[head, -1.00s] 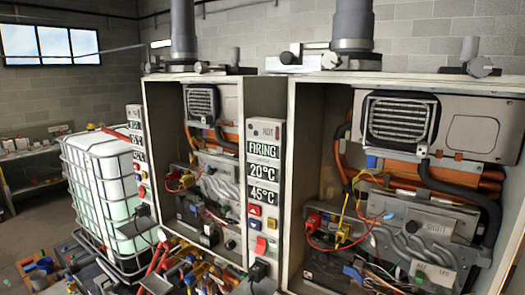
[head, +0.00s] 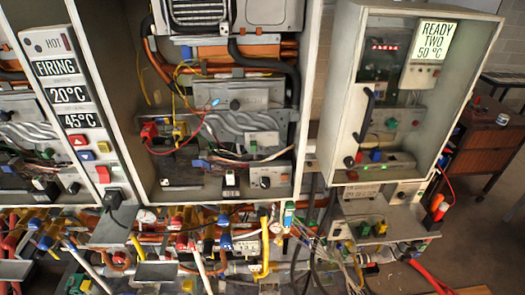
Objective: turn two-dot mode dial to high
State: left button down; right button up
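Neither of my grippers shows in the head view. The middle open heater (head: 228,110) has a grey box with a small dark dial (head: 235,104) on its front. Lower right in the same heater is a pale plate with another round dial (head: 265,182). The lettering and any dots by these dials are too small to read, so I cannot tell which is the two-dot mode dial or where it points. The right cabinet (head: 345,100) has a lit display (head: 434,40) reading "READY TWO 50 °C".
A left control panel (head: 65,80) reads "FIRING", 20 °C and 45 °C, with coloured buttons below. Coloured pipes, valves and hanging wires (head: 200,240) crowd the space under the heaters. A brown drawer cabinet (head: 475,150) stands at far right, with open floor before it.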

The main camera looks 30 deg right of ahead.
aim_at(265, 183)
jog(key=z, duration=1.2)
